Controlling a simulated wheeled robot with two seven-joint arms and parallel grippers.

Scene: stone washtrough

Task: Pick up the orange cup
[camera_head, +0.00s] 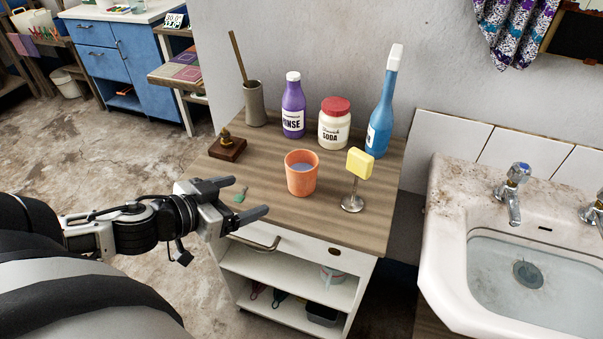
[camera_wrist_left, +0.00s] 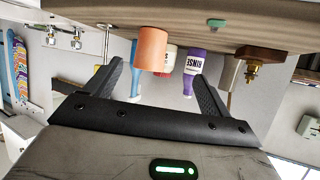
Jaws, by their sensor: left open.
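The orange cup (camera_head: 301,174) stands upright on the wooden top of a small cabinet, with bluish liquid or a bluish inside showing. My left gripper (camera_head: 253,198) is open and empty at the left front of the cabinet top, to the left of the cup and apart from it. In the left wrist view the picture is upside down, and the orange cup (camera_wrist_left: 151,49) shows ahead between the two open fingers (camera_wrist_left: 157,92). My right gripper is not in view.
Close around the cup are a yellow sponge on a metal stand (camera_head: 359,165), a soda jar (camera_head: 334,124), a purple rinse bottle (camera_head: 293,106) and a blue bottle (camera_head: 383,108). A small green item (camera_head: 240,195) lies near my gripper. A sink (camera_head: 455,215) is at right.

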